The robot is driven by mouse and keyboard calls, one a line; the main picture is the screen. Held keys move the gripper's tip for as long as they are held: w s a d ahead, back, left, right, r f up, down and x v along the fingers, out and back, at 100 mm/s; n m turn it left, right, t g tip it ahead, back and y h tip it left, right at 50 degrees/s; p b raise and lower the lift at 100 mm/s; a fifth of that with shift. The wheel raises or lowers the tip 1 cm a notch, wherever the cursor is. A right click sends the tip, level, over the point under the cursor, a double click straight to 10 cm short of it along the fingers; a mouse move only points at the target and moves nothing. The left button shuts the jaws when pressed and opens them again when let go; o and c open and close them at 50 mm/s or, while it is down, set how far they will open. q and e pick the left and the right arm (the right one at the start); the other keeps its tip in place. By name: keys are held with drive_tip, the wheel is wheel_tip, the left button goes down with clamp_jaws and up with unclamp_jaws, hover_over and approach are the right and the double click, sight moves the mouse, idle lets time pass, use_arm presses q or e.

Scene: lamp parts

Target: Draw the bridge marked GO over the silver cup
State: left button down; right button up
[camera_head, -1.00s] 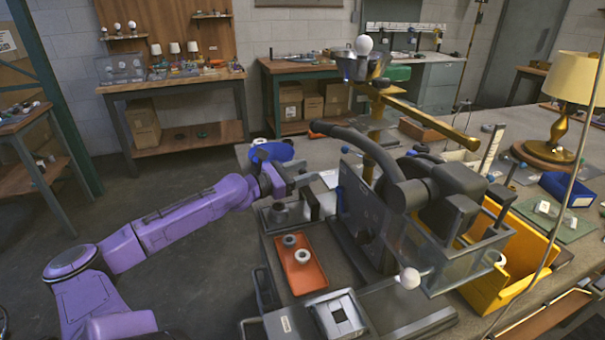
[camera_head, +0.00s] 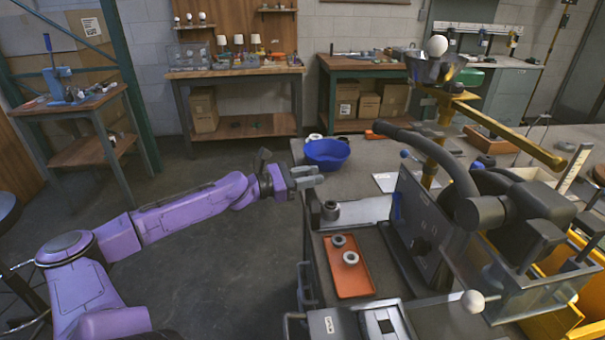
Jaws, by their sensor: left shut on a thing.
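A small dark grey cup-like part (camera_head: 330,210) stands just below the gripper on a pale metal strip (camera_head: 366,211). I cannot tell whether this is the silver cup. A shiny metal bowl (camera_head: 424,70) holding a white ball stands on the brass stand. A dark upright panel (camera_head: 424,238) bears small pale marks too small to read. I cannot make out the GO bridge.
An orange tray (camera_head: 352,279) with two small rings lies on the table. A blue bowl (camera_head: 327,154) stands behind my left gripper. Open floor lies left of the table.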

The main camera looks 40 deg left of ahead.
use_arm(q)
drive_tip(key=c, duration=1)
unclamp_jaws()
drive_tip(key=shift+o, duration=0.2)
drive_tip(key=shift+s, duration=0.1)
drive_tip(key=shift+s+a+r+p, duration=0.15)
drive_tip(key=shift+s+a+p, duration=0.15)
drive_tip(key=shift+p, duration=0.15)
drive_tip(key=p+v, duration=0.2)
drive_tip(key=v, duration=0.7)
drive_tip(key=shift+s, duration=0.35)
